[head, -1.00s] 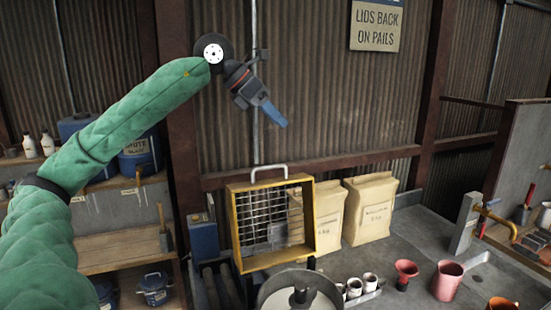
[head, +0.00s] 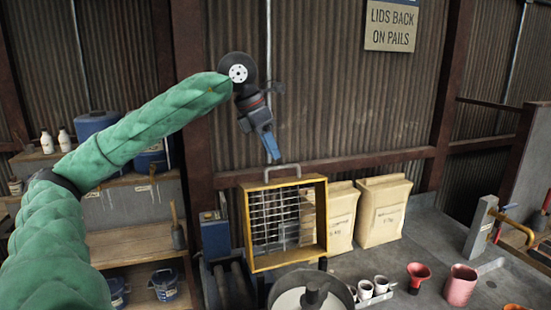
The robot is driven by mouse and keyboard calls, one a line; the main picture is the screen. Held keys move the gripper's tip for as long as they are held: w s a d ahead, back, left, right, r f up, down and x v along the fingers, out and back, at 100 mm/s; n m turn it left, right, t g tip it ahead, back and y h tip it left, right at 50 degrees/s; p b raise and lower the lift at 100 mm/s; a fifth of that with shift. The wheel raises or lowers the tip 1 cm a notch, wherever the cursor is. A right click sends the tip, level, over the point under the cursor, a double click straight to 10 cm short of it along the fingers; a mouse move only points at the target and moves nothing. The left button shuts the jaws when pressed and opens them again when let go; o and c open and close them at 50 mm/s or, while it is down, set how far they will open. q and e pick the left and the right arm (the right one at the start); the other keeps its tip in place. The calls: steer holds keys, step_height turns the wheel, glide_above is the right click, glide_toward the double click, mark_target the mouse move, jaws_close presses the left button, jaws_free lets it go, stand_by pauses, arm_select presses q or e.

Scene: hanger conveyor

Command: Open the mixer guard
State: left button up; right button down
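The mixer guard is a yellow frame (head: 322,225) with a grey wire grid and a grey bar handle (head: 282,171) on its top edge. It stands upright behind the round mixer pan (head: 345,291), which is cut off by the bottom edge of the head view. My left gripper (head: 273,156), with blue fingers pointing down, hangs just above the handle and appears apart from it. The fingers overlap from this angle, so their opening is unclear. My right gripper is out of view.
Paper sacks (head: 382,211) stand to the right of the guard. A red funnel (head: 418,276), small white cups (head: 381,284) and a pink pail (head: 460,285) stand on the grey bench (head: 425,235). Shelves with bottles and blue tubs are at left.

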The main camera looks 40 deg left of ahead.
arm_select(q)
steer(key=shift+x, duration=1.85)
jaws_close()
